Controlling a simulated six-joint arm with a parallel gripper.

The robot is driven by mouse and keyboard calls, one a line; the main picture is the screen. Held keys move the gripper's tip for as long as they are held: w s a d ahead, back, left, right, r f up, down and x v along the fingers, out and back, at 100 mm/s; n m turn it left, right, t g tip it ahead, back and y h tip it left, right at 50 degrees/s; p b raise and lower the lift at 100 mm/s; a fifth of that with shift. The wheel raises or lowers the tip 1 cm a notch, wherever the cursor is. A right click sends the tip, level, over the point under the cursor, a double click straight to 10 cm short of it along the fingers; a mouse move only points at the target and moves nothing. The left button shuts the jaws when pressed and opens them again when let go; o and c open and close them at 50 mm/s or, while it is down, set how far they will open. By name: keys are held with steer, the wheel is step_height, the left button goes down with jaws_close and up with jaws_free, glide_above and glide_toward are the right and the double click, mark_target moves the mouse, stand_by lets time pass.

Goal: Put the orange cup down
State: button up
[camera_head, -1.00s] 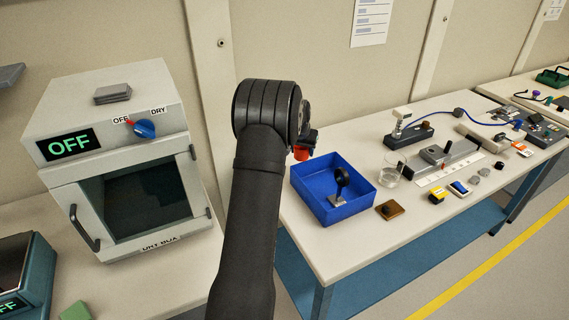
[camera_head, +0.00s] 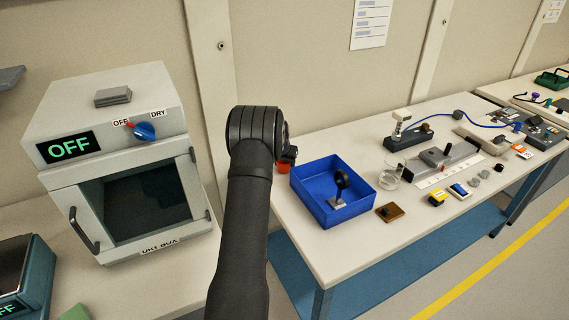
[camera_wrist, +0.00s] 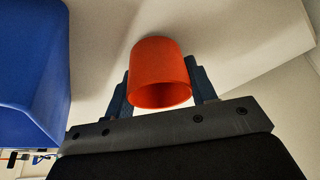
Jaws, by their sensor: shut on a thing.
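The orange cup (camera_wrist: 160,72) is between the two fingers of my gripper (camera_wrist: 160,88) in the wrist view, and the gripper is shut on it. In the head view only a small part of the cup (camera_head: 283,168) shows beside my arm, just left of the blue bin. My gripper is mostly hidden behind my arm there. The cup is close to the white table top (camera_head: 330,262); I cannot tell whether it touches it.
The blue bin (camera_head: 318,205) stands right beside the cup and holds a dark round part on a stand (camera_head: 340,187). A clear beaker (camera_head: 390,175) and a brown block (camera_head: 389,212) are further right. A dry box (camera_head: 115,160) stands at left.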

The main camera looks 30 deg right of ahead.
steer(key=shift+f, duration=0.15)
steer(key=o, duration=1)
steer(key=shift+c, duration=0.2)
steer(key=v, duration=1.2)
steer(key=shift+d, duration=0.1)
